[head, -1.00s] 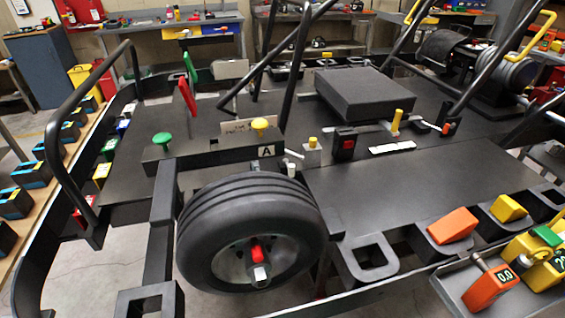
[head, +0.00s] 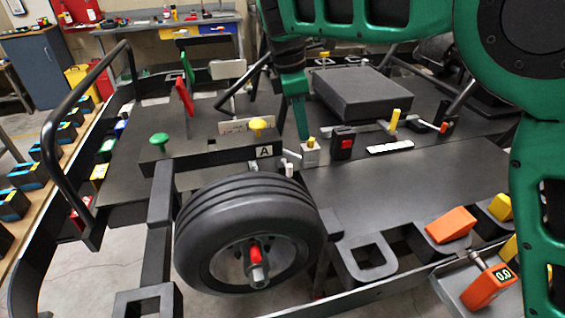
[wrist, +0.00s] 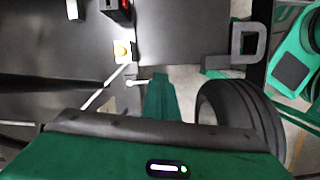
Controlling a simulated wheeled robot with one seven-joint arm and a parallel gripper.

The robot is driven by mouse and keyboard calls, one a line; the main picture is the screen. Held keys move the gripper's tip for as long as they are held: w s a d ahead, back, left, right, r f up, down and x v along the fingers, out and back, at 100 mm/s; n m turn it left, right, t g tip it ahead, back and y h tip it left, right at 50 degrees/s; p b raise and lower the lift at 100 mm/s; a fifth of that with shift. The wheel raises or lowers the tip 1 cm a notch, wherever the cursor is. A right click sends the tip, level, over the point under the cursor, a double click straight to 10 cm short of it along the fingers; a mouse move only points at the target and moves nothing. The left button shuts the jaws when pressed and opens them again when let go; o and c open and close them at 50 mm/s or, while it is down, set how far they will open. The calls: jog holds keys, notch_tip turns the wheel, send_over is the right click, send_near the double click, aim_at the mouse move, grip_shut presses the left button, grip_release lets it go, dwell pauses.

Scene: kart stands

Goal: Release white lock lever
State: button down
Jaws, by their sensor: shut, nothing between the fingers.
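A small white lever (head: 292,155) sits beside the front wheel's upper edge, just right of the "A" plate, in the head view. In the wrist view a white lever with a rounded end (wrist: 137,83) lies just left of my fingertips. My gripper (head: 302,134) is green, points down and is shut and empty. In the head view its tips appear just above and behind the lever, beside the grey block with a yellow button (head: 310,152). The closed fingers also show in the wrist view (wrist: 160,80). I cannot tell whether they touch anything.
The black tyre (head: 250,232) stands in front. A black box with a red switch (head: 342,143) and a yellow lever (head: 394,120) stand to the right. Yellow (head: 257,124) and green (head: 160,140) knobs rise at left. The flat deck (head: 400,180) at right is largely clear.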

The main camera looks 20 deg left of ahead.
jog(key=s+a+f+n, duration=0.1)
jog(key=s+a+n, duration=0.2)
jog(key=a, duration=0.7)
jog(key=shift+s+a+f+n+t, duration=0.15)
jog(key=shift+s+a+n+t, duration=0.2)
jog(key=shift+s, duration=0.7)
jog(key=shift+d, duration=0.15)
jog(key=w+d+f, duration=0.4)
jog(key=d+f, duration=0.1)
jog(key=f, duration=0.4)
jog(key=shift+f, duration=0.35)
